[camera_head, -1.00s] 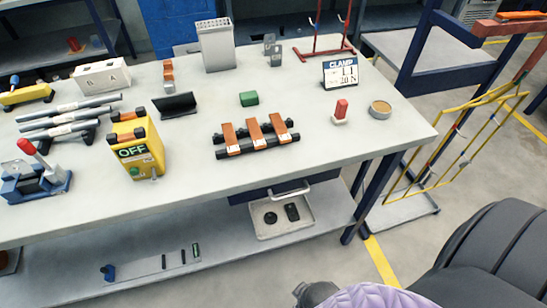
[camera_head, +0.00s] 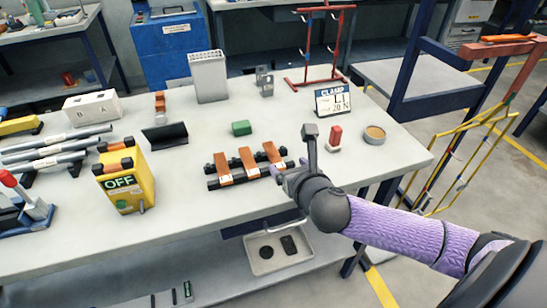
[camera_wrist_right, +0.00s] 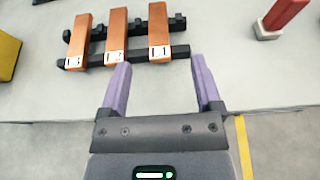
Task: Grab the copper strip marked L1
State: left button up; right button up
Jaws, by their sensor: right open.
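Three copper strips lie side by side across a black rack (camera_head: 235,180) on the table. The strip marked L1 (camera_head: 273,153) is the rightmost one; its label reads clearly in the right wrist view (camera_wrist_right: 158,28). The strip marked L2 (camera_wrist_right: 117,32) is in the middle and L3 (camera_wrist_right: 78,38) on the left. My right gripper (camera_head: 283,172) is at the near right end of the rack. In the right wrist view my open, empty fingers (camera_wrist_right: 160,64) point toward the labelled end of L1, which shows between and beyond their tips. My left gripper is not in view.
A card (camera_head: 332,101) reads CLAMP, L1, 20 N. A red-handled piece (camera_head: 335,138) and a round tan container (camera_head: 374,134) stand right of the rack. A yellow OFF box (camera_head: 126,180) stands left. Bare tabletop surrounds the rack.

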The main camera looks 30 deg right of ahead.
aim_at(274, 154)
jog(key=b+x, duration=0.1)
jog(key=x, duration=0.3)
jog(key=f+b+x, duration=0.1)
jog(key=b+x, duration=0.1)
jog(key=x, duration=0.2)
jog(key=shift+s+a+b, duration=0.15)
jog(key=shift+b, duration=0.15)
jog(key=shift+w, duration=0.25)
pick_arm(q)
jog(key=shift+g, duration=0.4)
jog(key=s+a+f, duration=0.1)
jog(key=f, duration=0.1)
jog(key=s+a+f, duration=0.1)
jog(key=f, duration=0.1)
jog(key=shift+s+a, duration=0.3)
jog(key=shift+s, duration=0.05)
pick_arm(e)
jog(key=shift+r, duration=0.15)
jog(key=c, duration=0.9)
grip_shut()
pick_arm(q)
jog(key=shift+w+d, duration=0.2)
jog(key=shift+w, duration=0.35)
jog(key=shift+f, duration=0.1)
